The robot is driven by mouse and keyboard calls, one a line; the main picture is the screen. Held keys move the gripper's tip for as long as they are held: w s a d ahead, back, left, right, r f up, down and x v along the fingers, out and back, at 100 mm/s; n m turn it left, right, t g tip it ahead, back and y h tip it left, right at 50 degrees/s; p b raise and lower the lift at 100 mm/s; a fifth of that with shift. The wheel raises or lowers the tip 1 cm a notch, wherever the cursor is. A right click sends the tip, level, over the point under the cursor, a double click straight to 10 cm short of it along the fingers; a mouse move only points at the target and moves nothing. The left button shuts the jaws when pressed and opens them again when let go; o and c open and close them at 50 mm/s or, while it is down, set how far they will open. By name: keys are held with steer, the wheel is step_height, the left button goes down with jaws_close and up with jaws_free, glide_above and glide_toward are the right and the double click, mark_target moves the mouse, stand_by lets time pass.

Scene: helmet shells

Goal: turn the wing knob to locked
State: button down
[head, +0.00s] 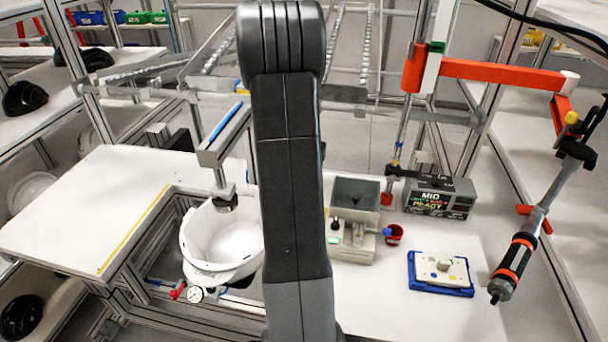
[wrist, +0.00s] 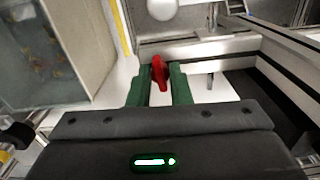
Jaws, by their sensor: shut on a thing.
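A red wing knob (wrist: 159,72) shows in the wrist view between the green fingertips of my gripper (wrist: 160,88). The gripper is shut on it. The knob's wing points roughly along the fingers, tilted a little. Its base and any locked marking cannot be made out. In the head view my own arm covers the middle, and my gripper and the held knob cannot be seen there. A white helmet shell (head: 222,240) sits in a frame left of my arm, with a small red part (head: 178,290) and a round dial (head: 195,294) below it.
In the head view a grey box (head: 355,195), a red cup (head: 394,235), a blue tray (head: 441,288) and a dark display box (head: 440,197) stand right of my arm. A hanging tool (head: 515,265) is at far right. Metal rails (wrist: 210,50) lie right of the knob.

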steer(key=m, duration=0.5)
steer(key=shift+w+r, duration=0.1)
steer(key=shift+m, duration=2.5)
steer(key=c, duration=1.3)
jaws_free()
step_height(320, 180, up, 14)
steer(key=shift+f+b, duration=0.1)
steer(key=shift+b, duration=0.5)
steer(key=shift+f, duration=0.1)
